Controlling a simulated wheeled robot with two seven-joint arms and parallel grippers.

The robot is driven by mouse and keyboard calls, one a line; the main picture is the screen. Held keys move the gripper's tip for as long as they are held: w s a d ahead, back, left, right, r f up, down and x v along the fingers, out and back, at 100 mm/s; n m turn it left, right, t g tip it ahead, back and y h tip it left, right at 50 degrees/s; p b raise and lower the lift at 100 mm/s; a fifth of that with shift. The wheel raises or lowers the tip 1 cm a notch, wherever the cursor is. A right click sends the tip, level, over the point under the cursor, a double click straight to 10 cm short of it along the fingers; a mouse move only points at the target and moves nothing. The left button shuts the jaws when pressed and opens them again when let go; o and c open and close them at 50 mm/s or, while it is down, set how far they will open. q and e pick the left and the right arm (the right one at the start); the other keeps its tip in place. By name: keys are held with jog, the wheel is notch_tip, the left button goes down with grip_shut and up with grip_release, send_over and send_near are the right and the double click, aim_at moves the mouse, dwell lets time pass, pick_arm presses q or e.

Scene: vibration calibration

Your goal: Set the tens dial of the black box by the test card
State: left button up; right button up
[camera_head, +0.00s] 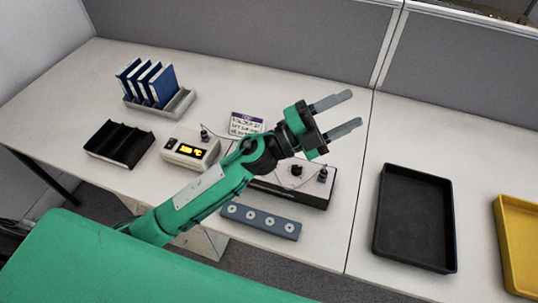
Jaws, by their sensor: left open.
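The black box (302,197) sits on the table right of centre, with a pale top and a dark front. A dark knob (297,170) and a small upright part (322,175) show on its top. My left arm hides the box's left part, and I cannot tell which knob is the tens dial. The test card (246,123), white with a purple header, stands behind my arm; its writing is too small to read. My left gripper (355,109) is open and empty, above and beyond the box, its fingers pointing right. My right gripper is not in view.
A pale meter (186,157) with a lit yellow display stands left of my arm. A black divided tray (118,143), a rack (177,107) of blue binders and a grey strip (262,221) with several round holes are nearby. Black (413,225) and yellow (515,250) trays lie right.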

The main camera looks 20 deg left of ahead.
pick_arm(q)
jog(key=s+d+f+m+g+y, duration=0.3)
jog(key=f+m+g+y, duration=0.45)
jog(key=m+g, duration=0.6)
jog(key=w+a+f+t+y, duration=0.1)
jog(key=w+a+f+y, duration=0.2)
jog(key=a, duration=0.4)
jog(key=w+a+f+y, duration=0.1)
jog(key=w+a+y, duration=0.2)
jog(key=a+y, duration=0.25)
jog(key=w+a+f+t+y, duration=0.1)
jog(key=w+a+f+y, duration=0.25)
jog(key=a, duration=0.45)
jog(key=shift+n+y, duration=0.25)
jog(key=f, duration=0.3)
jog(key=f+p, duration=0.1)
jog(key=f, duration=0.3)
jog(key=s+f+p, duration=0.1)
jog(key=f, duration=0.3)
jog(key=shift+d, duration=0.3)
jog(key=shift+f, duration=0.55)
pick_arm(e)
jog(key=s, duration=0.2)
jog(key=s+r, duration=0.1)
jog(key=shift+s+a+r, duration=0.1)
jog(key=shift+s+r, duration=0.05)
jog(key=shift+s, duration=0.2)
pick_arm(q)
jog(key=c, duration=1)
